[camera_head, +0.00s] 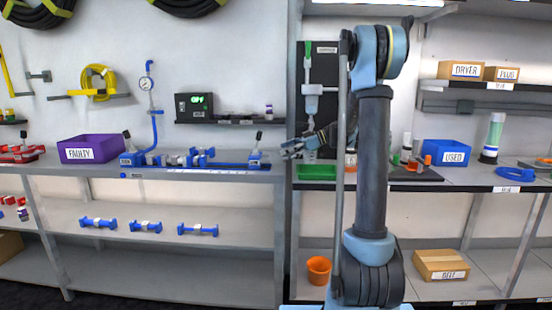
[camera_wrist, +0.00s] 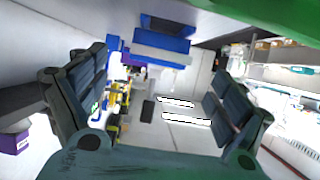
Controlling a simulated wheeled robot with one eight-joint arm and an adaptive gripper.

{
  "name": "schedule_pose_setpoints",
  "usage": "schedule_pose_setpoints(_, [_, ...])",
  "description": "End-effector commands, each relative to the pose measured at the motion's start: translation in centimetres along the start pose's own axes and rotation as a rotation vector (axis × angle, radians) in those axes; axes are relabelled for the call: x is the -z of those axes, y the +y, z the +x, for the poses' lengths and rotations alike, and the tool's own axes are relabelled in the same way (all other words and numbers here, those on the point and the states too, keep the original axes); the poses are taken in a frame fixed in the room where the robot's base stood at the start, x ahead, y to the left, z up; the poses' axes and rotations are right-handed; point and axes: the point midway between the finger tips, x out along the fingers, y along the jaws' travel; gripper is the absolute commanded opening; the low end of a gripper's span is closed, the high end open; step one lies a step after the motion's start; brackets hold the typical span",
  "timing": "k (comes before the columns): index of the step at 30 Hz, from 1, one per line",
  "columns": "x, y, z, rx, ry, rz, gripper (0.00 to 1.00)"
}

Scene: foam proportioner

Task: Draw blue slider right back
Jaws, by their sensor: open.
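A long blue fixture (camera_head: 215,165) lies on the upper shelf at centre left, with a pressure gauge on a blue pipe at its left end. A blue block with an upright black lever (camera_head: 256,156) stands at its right end; it looks like the blue slider, though I cannot be sure. My gripper (camera_head: 290,150) is to the right of this block, in the air at about its height, pointing left. It is open and empty, and its two dark fingers are spread apart in the wrist view (camera_wrist: 155,105). Blue parts (camera_wrist: 162,45) show beyond the fingers, but I cannot tell which.
A purple FAULTY bin (camera_head: 90,149) stands left of the fixture. A green tray (camera_head: 316,172) and a dark vertical panel are just right of my gripper. A display box (camera_head: 194,106) sits on a small wall shelf above. A blue USED bin (camera_head: 446,153) stands farther right.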

Motion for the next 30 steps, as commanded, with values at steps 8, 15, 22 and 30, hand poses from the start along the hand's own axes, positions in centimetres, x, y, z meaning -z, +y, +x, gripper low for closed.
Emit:
schedule_pose_setpoints(8, [0.0,-0.1,3.5,0.002,0.0,-0.001,0.91])
schedule_pose_setpoints(15, [0.0,0.0,4.3,-0.001,0.0,0.0,0.91])
schedule_pose_setpoints(22, [0.0,0.0,4.3,-0.001,0.0,0.0,0.82])
schedule_pose_setpoints(30, [0.0,0.0,4.3,-0.001,0.0,0.0,0.27])
